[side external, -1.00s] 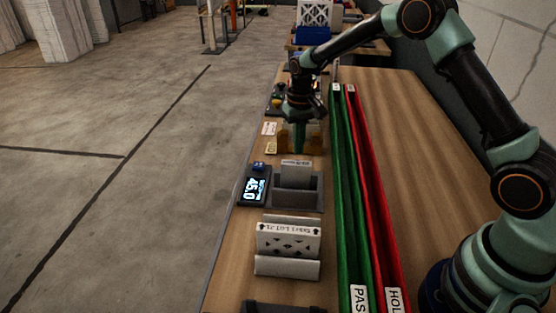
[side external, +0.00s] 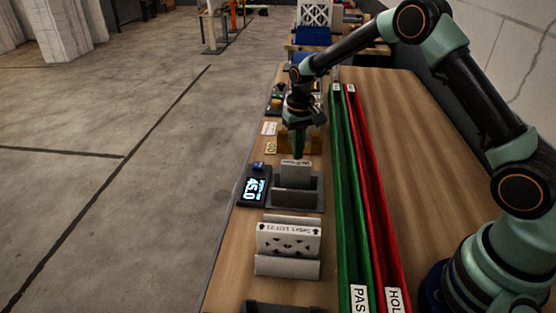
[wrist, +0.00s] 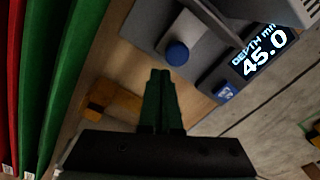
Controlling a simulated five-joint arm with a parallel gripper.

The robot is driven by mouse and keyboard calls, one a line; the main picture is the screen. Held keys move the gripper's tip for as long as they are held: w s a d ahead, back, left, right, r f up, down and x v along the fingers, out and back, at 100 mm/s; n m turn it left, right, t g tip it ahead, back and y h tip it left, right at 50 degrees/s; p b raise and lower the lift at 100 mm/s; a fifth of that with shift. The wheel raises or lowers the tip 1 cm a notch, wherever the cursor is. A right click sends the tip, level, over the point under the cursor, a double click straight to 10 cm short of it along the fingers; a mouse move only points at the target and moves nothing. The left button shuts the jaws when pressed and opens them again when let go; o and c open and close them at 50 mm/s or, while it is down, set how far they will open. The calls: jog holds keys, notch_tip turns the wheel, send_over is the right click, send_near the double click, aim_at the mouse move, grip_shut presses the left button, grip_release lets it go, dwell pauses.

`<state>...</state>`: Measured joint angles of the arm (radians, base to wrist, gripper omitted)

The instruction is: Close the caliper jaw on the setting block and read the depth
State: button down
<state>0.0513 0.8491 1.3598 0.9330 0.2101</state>
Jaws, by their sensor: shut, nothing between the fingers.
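My gripper (side external: 299,152) is shut and empty just behind the grey depth gauge (side external: 311,195) in the side view. In the wrist view, my gripper's green fingers (wrist: 160,78) are together, with their tips close to a round blue knob (wrist: 177,53) on the gauge; I cannot tell whether they touch. A grey labelled upright piece (side external: 296,174) stands in the gauge; I cannot tell whether it is the jaw or the setting block. The depth display (side external: 254,188) beside it reads 45.0, and the wrist view shows "DEPTH mm 45.0" on the display (wrist: 264,50).
A small blue button (side external: 258,166) sits above the display. A yellow-brown block (side external: 314,143) is behind my gripper. Green (side external: 345,200) and red (side external: 372,200) channels run along the right; bare bench lies beyond.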

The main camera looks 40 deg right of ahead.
jog(key=shift+f, duration=0.6)
jog(key=shift+s+a, duration=1.4)
jog(key=shift+s, duration=0.1)
dwell(1.3)
jog(key=shift+w+d, duration=0.15)
jog(key=shift+w+d+r, duration=0.1)
jog(key=shift+w+d, duration=0.2)
jog(key=shift+w, duration=0.1)
jog(key=shift+r, duration=3.45)
